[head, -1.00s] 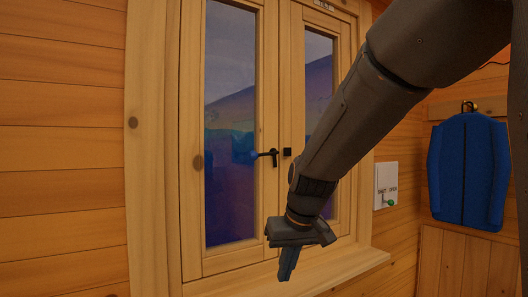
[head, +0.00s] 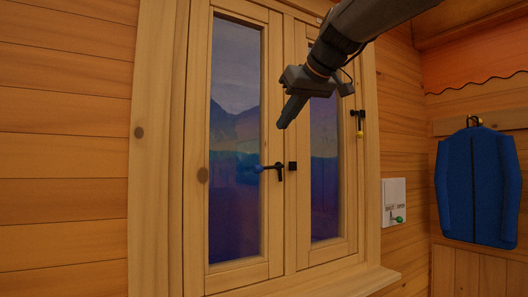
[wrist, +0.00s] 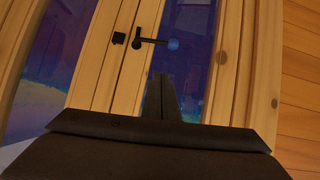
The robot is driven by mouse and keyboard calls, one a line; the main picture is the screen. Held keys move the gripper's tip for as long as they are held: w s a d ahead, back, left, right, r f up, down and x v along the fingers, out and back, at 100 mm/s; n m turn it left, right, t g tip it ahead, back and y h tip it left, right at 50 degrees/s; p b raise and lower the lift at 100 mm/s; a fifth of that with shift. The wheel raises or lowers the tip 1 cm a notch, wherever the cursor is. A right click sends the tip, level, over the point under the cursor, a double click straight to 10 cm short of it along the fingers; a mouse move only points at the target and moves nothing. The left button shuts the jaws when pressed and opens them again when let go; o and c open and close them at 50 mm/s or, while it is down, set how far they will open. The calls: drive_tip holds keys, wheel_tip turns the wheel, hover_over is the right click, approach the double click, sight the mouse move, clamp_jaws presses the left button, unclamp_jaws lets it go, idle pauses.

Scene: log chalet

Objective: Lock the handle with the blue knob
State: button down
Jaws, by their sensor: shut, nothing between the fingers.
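The black handle (head: 279,170) sits on the left window sash, and its lever points left, roughly level, to a blue knob (head: 258,168) at its end. A small black catch block (head: 292,165) is on the right sash beside it. In the wrist view the handle (wrist: 149,41), blue knob (wrist: 173,44) and block (wrist: 119,38) show near the top. My gripper (head: 291,111) is shut and empty, pointing down in front of the window, above the handle in the head view and apart from it. Its fingers (wrist: 161,95) show below the knob in the wrist view.
Another black handle with a yellow end (head: 359,123) is on the window's right side. A white wall panel with a green knob (head: 394,202) and a hanging blue jacket (head: 477,187) are at right. The sill (head: 340,284) juts out below. The left wall is clear.

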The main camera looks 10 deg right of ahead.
drive_tip(key=p, duration=0.2)
hover_over(258, 168)
drive_tip(key=s+d, duration=0.1)
drive_tip(key=d, duration=0.2)
wheel_tip(258, 168, down, 6)
drive_tip(key=shift+w+d+f+p, duration=0.15)
drive_tip(key=shift+w+f, duration=0.05)
drive_tip(key=shift+f, duration=0.65)
drive_tip(key=shift+w+d+f+p, duration=0.1)
drive_tip(key=shift+w+f+p, duration=0.05)
drive_tip(key=shift+f, duration=0.7)
